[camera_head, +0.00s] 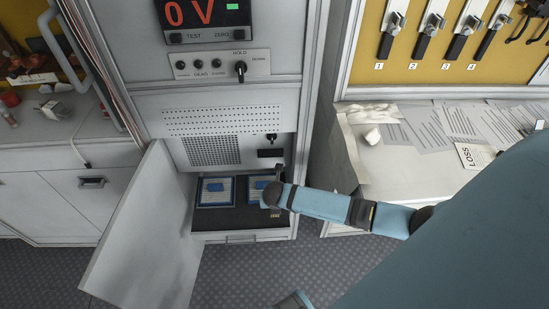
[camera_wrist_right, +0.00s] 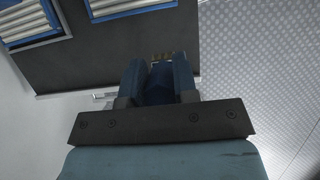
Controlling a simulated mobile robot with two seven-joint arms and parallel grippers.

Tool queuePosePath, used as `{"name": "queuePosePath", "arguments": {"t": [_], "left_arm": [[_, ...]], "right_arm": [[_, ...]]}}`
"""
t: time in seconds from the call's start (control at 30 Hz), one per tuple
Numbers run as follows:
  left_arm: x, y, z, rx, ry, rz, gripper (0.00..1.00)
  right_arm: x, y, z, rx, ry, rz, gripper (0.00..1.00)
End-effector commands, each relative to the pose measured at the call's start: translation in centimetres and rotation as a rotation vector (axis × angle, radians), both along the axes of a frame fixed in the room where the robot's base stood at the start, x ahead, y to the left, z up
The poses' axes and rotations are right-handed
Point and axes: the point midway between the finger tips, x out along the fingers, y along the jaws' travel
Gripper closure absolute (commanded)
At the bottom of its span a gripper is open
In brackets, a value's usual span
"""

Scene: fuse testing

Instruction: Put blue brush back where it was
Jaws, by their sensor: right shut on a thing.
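My right gripper (camera_head: 274,188) reaches into the open lower compartment of the grey cabinet from the right, at the right side of its dark tray (camera_head: 232,221). In the right wrist view the right gripper (camera_wrist_right: 158,72) is shut on a dark blue piece (camera_wrist_right: 157,88), probably the blue brush. Only part of it shows between the fingers, so its shape is unclear. In the head view the arm hides it. Two blue and white striped blocks (camera_head: 215,191) lie side by side on the tray, left of and behind the gripper.
The cabinet door (camera_head: 145,235) stands open to the left. Above are a panel with knobs (camera_head: 222,66) and a red display reading 0 V (camera_head: 188,13). Grey floor lies in front.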

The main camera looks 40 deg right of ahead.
Motion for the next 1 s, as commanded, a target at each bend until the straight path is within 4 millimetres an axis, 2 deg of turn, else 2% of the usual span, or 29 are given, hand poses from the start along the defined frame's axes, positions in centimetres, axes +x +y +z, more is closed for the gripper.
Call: {"name": "queuePosePath", "arguments": {"t": [0.3, 0.63, 0.67, 0.77, 1.0], "left_arm": [[0.0, 0.4, -0.7, 0.017, -0.007, -0.012, 0.57], [0.0, 0.2, -0.6, 0.014, -0.008, -0.011, 0.57], [0.0, 0.2, -0.6, 0.013, -0.007, -0.011, 0.57], [-0.1, 0.1, -0.6, 0.010, -0.006, -0.008, 0.57], [0.0, -0.1, -0.5, 0.003, -0.006, -0.004, 0.57]], "right_arm": [[0.0, 0.0, -3.7, 0.001, 0.001, 0.000, 0.96], [0.0, 0.0, -4.0, 0.000, 0.000, 0.000, 0.96], [0.0, 0.0, -4.0, 0.000, 0.000, 0.000, 0.71], [0.0, 0.0, -3.9, 0.000, 0.000, 0.000, 0.48], [0.0, 0.0, -3.9, 0.001, 0.000, 0.000, 0.47]]}}
